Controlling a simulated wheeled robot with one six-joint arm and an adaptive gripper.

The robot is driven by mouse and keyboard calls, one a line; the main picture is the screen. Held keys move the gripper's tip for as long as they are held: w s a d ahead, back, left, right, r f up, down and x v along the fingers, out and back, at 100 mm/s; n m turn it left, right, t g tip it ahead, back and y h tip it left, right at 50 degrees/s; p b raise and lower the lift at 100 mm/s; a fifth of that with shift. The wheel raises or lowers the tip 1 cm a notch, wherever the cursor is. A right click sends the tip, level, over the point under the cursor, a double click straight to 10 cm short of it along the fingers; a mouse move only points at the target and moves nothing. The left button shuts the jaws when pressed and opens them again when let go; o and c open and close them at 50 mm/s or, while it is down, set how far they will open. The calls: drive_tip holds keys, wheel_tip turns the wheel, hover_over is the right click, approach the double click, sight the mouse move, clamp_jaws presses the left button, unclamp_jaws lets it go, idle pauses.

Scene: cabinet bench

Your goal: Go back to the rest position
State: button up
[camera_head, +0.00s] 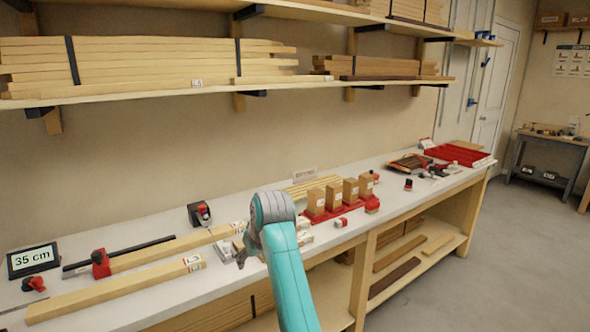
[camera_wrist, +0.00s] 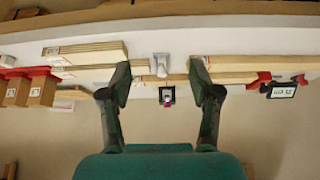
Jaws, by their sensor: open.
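My gripper (camera_head: 241,260) hangs at the end of my teal arm, over the front part of the bench top (camera_head: 130,225). In the wrist view my gripper (camera_wrist: 160,84) has its two dark fingers spread wide with nothing between them. That view is upside down, with the bench top along the upper part and the wall below. In the head view my arm hides part of the bench behind it, and the fingertips are small.
Long boards (camera_head: 120,288) and a small display reading 35 cm (camera_head: 33,260) lie to the left. A black and red device (camera_head: 200,214) stands behind my gripper. Wooden blocks (camera_head: 333,196) on a red base stand to the right. Shelves with timber (camera_head: 150,62) hang above.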

drive_tip(key=s+d+f+m+t, duration=0.1)
drive_tip(key=s+d+f, duration=0.2)
drive_tip(key=f, duration=0.5)
drive_tip(key=s+d+f+t, duration=0.1)
drive_tip(key=s+d+f, duration=0.15)
drive_tip(key=f, duration=0.55)
drive_tip(key=s+d+f+m, duration=0.1)
drive_tip(key=s+d+f, duration=0.1)
drive_tip(key=d+f, duration=0.35)
drive_tip(key=s+d+f+m+t, duration=0.1)
drive_tip(key=s+d+f, duration=0.3)
drive_tip(key=s+f, duration=0.3)
drive_tip(key=s+d+f+m+t, duration=0.1)
drive_tip(key=s+d+f+t, duration=0.1)
drive_tip(key=s+d+f, duration=0.5)
drive_tip(key=s+d+r+m+t+h, duration=0.1)
drive_tip(key=s+d+r, duration=0.1)
drive_tip(key=s, duration=1)
drive_tip(key=s+d+r+t+h, duration=0.1)
drive_tip(key=s+d, duration=0.1)
drive_tip(key=s, duration=1)
drive_tip(key=s+d+r+m+t+h, duration=0.1)
drive_tip(key=s+d+r+t, duration=0.1)
drive_tip(key=s+r, duration=1.4)
drive_tip(key=shift+s+d+r+m+t, duration=0.2)
drive_tip(key=shift+s+d+m+t, duration=0.15)
drive_tip(key=shift+d, duration=0.2)
